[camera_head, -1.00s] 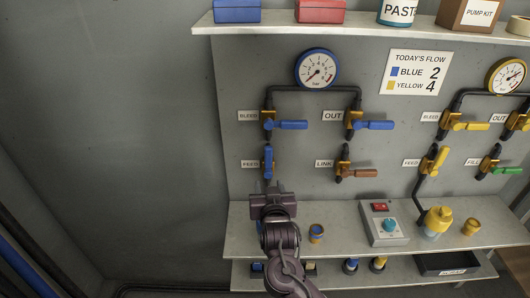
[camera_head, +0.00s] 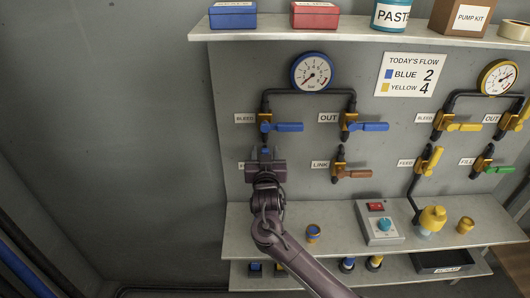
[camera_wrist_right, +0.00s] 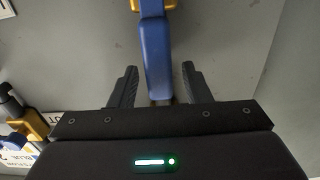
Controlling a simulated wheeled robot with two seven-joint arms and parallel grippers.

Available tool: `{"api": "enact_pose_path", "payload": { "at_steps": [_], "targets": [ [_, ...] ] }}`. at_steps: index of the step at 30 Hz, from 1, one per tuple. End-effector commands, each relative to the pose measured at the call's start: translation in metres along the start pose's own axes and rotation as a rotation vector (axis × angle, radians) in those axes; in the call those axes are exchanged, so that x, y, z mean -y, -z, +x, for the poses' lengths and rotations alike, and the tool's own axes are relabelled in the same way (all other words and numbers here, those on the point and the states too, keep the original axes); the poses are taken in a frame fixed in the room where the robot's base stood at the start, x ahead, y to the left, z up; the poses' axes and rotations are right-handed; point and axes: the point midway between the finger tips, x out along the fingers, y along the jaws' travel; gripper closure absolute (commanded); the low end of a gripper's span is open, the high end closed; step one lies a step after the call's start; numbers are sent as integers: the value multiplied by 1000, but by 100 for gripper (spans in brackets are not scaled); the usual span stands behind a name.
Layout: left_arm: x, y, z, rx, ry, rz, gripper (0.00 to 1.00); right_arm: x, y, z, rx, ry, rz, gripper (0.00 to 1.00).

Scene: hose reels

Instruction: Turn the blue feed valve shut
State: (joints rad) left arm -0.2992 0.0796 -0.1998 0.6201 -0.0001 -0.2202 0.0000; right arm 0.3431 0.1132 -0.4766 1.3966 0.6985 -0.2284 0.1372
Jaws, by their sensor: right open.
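The blue feed valve's handle (camera_wrist_right: 156,55) shows in the right wrist view, lying along the picture between my two dark fingers. Its orange body (camera_wrist_right: 150,4) is at the top edge. My right gripper (camera_head: 265,158) is open in front of that valve, one finger on each side of the handle, with a gap on both sides. In the head view my gripper covers most of the feed valve and its label. My left gripper is not in view.
Above is the blue bleed valve (camera_head: 287,127), with the blue out valve (camera_head: 370,126) to its right. The link valve (camera_head: 352,173) with a brown handle is close on the right. A shelf (camera_head: 335,215) with a control box (camera_head: 380,222) lies below. The left wall is bare.

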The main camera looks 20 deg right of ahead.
Motion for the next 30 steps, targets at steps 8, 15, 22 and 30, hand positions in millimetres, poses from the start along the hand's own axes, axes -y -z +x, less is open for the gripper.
{"api": "enact_pose_path", "payload": {
  "at_steps": [8,15,22,30],
  "targets": [
    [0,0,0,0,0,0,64,0,0,0,0,0,0,67],
    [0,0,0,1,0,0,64,0,0,0,0,0,0,98],
    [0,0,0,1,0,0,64,0,0,0,1,0,0,100],
    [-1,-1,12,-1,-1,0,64,-11,-3,11,-1,-1,51,100]
  ]
}}
